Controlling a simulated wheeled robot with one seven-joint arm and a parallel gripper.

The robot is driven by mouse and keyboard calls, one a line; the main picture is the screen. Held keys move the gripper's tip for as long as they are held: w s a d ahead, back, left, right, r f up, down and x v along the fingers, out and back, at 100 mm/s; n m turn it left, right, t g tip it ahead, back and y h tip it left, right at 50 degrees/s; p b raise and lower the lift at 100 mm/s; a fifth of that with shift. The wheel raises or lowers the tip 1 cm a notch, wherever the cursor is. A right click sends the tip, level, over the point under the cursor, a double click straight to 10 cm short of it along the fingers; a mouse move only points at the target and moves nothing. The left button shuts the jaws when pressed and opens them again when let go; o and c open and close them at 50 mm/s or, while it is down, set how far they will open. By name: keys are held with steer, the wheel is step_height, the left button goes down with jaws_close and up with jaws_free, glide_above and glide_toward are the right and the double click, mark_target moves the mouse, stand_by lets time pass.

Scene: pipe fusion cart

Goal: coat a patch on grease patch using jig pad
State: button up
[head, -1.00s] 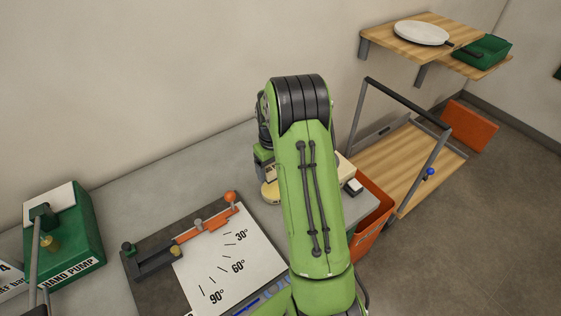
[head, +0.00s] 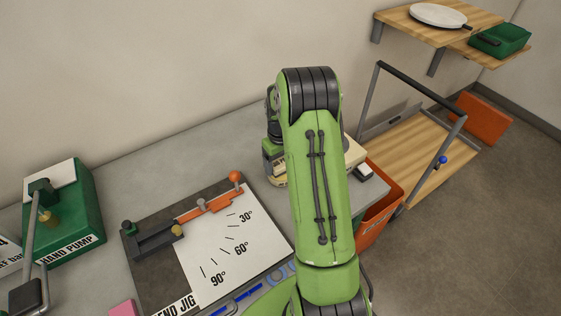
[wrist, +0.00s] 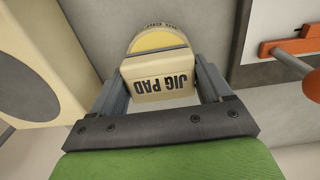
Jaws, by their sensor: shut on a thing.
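The jig pad (wrist: 157,90), a cream block with "JIG PAD" on its face, is between the fingers of my gripper (wrist: 160,70) in the wrist view. The gripper is shut on it. A round tub-like thing with a yellow face (wrist: 157,41) and lettering on its rim shows just beyond the pad; I cannot tell whether they touch. In the head view my arm hides most of the gripper and the pad. I cannot pick out a grease patch in either view.
The bend jig (head: 153,242) with its white angle plate and orange lever (head: 215,199) lies left of my arm. The green hand pump (head: 75,220) stands farther left. An orange bin (head: 378,215) hangs at the bench's right end. Bare grey bench (head: 180,155) lies behind the jig.

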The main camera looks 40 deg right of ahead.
mark_target(281, 162)
steer(key=shift+f+b, duration=0.45)
steer(key=shift+f, duration=0.1)
stand_by(1.4)
step_height(281, 162, up, 7)
steer(key=p, duration=0.5)
steer(key=shift+r, duration=0.15)
stand_by(0.3)
steer(key=shift+f, duration=0.2)
